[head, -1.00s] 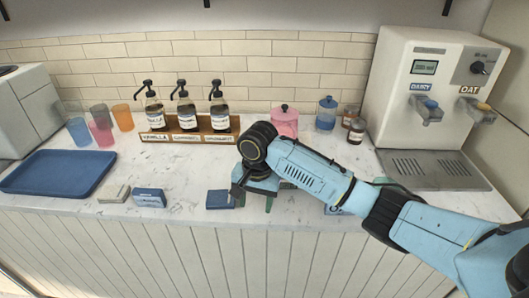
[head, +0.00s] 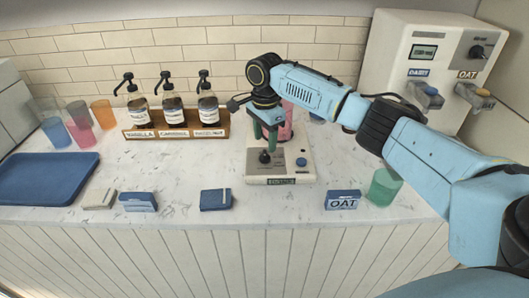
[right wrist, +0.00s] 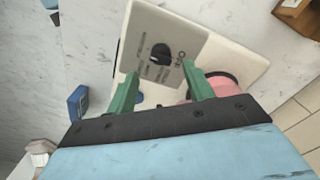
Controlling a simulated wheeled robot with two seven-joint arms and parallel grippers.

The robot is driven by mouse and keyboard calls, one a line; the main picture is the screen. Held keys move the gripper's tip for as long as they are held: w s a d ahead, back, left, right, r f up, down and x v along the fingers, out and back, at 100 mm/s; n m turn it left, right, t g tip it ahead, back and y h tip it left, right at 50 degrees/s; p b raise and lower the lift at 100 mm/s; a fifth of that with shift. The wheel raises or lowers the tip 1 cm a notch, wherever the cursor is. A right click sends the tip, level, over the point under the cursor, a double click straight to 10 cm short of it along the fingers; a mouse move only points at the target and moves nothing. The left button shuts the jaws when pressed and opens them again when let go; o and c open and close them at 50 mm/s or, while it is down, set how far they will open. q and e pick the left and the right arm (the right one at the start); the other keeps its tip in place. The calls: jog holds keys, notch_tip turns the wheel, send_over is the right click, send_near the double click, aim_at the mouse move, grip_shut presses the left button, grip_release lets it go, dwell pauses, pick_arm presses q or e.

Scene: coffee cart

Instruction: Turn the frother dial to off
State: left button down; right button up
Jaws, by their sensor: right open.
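The exact pointer setting is too small to tell. A pink pitcher (head: 289,120) stands at the back of the base, partly behind my arm. My right gripper (head: 265,146) is open, pointing down just above the dial; contact is not clear. My left gripper is not in view.
A green cup (head: 384,187) and an OAT card (head: 342,200) are to the right near the front edge. A blue card (head: 216,199) lies front left. The syrup rack (head: 170,133) stands to the left. The milk dispenser (head: 395,50) is behind my arm.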

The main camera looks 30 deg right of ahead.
aim_at(265, 153)
notch_tip(265, 153, down, 6)
jog(key=shift+r, duration=0.25)
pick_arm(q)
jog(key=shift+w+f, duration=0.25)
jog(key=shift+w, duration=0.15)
